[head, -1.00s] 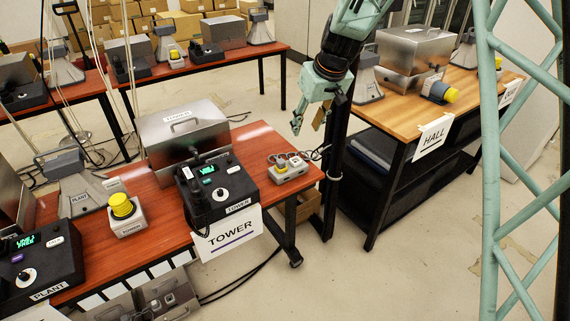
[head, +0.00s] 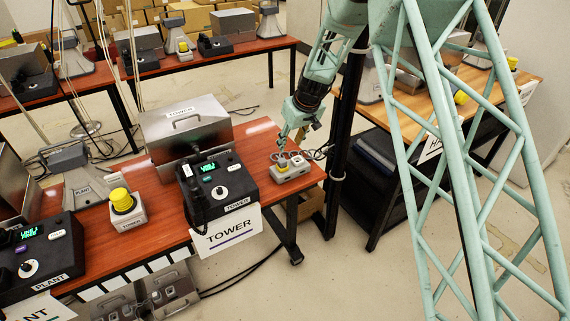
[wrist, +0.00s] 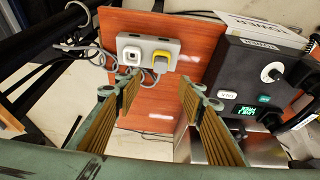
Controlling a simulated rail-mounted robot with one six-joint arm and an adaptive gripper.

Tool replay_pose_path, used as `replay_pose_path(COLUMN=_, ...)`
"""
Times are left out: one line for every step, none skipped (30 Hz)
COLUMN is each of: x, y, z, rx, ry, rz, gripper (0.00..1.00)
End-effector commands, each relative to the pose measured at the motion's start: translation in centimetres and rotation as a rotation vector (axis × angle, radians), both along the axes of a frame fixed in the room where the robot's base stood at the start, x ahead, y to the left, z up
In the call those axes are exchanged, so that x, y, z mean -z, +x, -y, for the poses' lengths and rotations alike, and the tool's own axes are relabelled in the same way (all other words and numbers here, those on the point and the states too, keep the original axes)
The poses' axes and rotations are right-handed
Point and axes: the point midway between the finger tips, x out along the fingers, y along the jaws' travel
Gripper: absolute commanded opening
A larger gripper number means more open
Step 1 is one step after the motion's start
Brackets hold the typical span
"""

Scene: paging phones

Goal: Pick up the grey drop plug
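A small grey socket box (head: 292,174) sits near the right end of the red table; it also shows in the wrist view (wrist: 148,44). A pale grey plug (wrist: 131,56) sits at the box's left in the wrist view. A yellow plug (wrist: 160,64) sits beside it. Grey cords loop around them. My gripper (wrist: 157,95) is open and empty, its two ribbed fingers wide apart, with the box beyond the fingertips. In the head view my gripper (head: 285,146) is just above and behind the box. No contact with either plug shows.
The black TOWER console (head: 217,186) stands left of the box, with a metal case (head: 187,128) behind it. A dark post (head: 342,145) stands close to the table's right end. Dark cables lie beyond that end. Bare red tabletop lies around the box.

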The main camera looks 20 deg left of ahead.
Motion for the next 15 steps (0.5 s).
replay_pose_path(x=0.19, y=0.05, z=-0.16, rx=-0.002, ry=0.000, rz=0.001, gripper=0.36)
replay_pose_path(x=0.28, y=0.06, z=-0.21, rx=-0.003, ry=-0.001, rz=0.001, gripper=0.36)
replay_pose_path(x=0.36, y=0.07, z=-0.27, rx=-0.003, ry=-0.001, rz=0.001, gripper=0.36)
replay_pose_path(x=0.39, y=0.08, z=-0.28, rx=-0.003, ry=-0.001, rz=0.001, gripper=0.36)
replay_pose_path(x=0.40, y=0.08, z=-0.29, rx=-0.004, ry=0.000, rz=0.000, gripper=0.36)
replay_pose_path(x=0.40, y=0.08, z=-0.29, rx=-0.004, ry=0.000, rz=0.000, gripper=0.36)
replay_pose_path(x=0.40, y=0.08, z=-0.28, rx=-0.003, ry=0.000, rz=0.000, gripper=0.36)
replay_pose_path(x=0.40, y=0.08, z=-0.28, rx=-0.003, ry=0.000, rz=0.000, gripper=0.36)
replay_pose_path(x=0.39, y=0.07, z=-0.28, rx=-0.003, ry=0.000, rz=0.000, gripper=0.36)
replay_pose_path(x=0.39, y=0.07, z=-0.28, rx=-0.003, ry=0.000, rz=0.000, gripper=0.36)
replay_pose_path(x=0.38, y=0.07, z=-0.27, rx=-0.003, ry=0.000, rz=0.000, gripper=0.36)
replay_pose_path(x=0.39, y=0.07, z=-0.28, rx=-0.003, ry=0.000, rz=0.000, gripper=0.36)
replay_pose_path(x=0.40, y=0.07, z=-0.27, rx=-0.003, ry=0.000, rz=0.000, gripper=0.36)
replay_pose_path(x=0.43, y=0.08, z=-0.28, rx=-0.003, ry=0.000, rz=0.000, gripper=0.36)
replay_pose_path(x=0.50, y=0.08, z=-0.30, rx=-0.003, ry=0.000, rz=0.000, gripper=0.36)
